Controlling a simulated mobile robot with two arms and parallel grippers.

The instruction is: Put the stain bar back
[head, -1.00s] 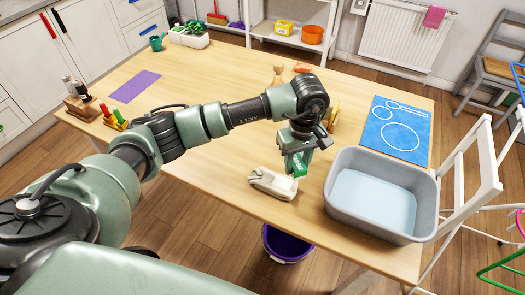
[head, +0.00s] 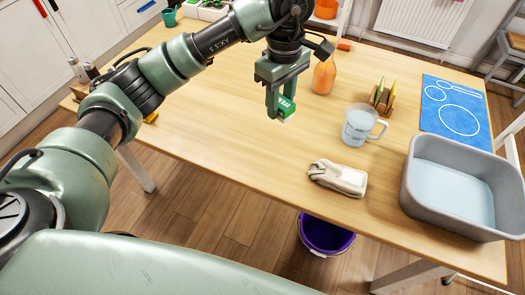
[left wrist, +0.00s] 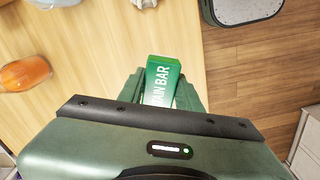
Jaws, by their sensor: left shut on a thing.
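The stain bar (head: 286,106) is a small green block with white lettering. My left gripper (head: 281,114) is shut on it and points down. It is held over the wooden table (head: 225,130), left of the orange bottle and the measuring jug; the gap below it is hard to judge. In the left wrist view the stain bar (left wrist: 162,80) sits between the fingers, and its lettering ends in "AIN BAR". My right gripper is in neither view.
A folded beige cloth (head: 338,178) lies near the front edge. A measuring jug (head: 361,125), an orange bottle (head: 324,76), a rack with sponges (head: 382,96), a grey basin of water (head: 452,190) and a blue mat (head: 455,108) stand right. The table's front left is clear.

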